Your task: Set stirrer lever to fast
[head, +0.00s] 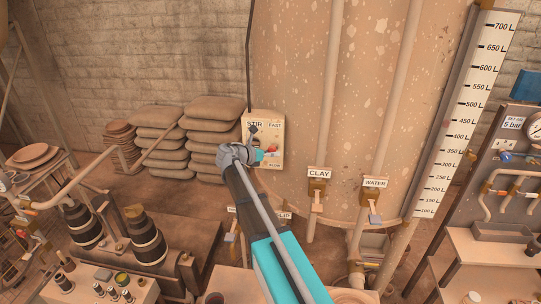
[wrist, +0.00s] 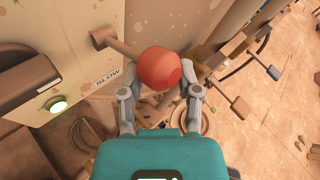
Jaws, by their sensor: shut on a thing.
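The stirrer box (head: 278,128) is a pale panel marked STIR and FAST, fixed at the left side of the big tank. My gripper (head: 268,155) is in front of its lower part and hides some of it. In the wrist view the lever's red ball knob (wrist: 160,66) sits between the two fingers of my gripper (wrist: 158,78), which are shut on it. A brown lever rod (wrist: 115,43) runs from the box to the knob. A SLOW label (wrist: 108,76) is just below the rod, and a green lamp (wrist: 58,105) glows on the panel.
The tank (head: 300,70) rises right behind the box. CLAY (head: 319,173) and WATER (head: 375,183) valves stand to the right on vertical pipes. Stacked sacks (head: 213,120) lie to the left. A litre scale (head: 470,110) stands further right.

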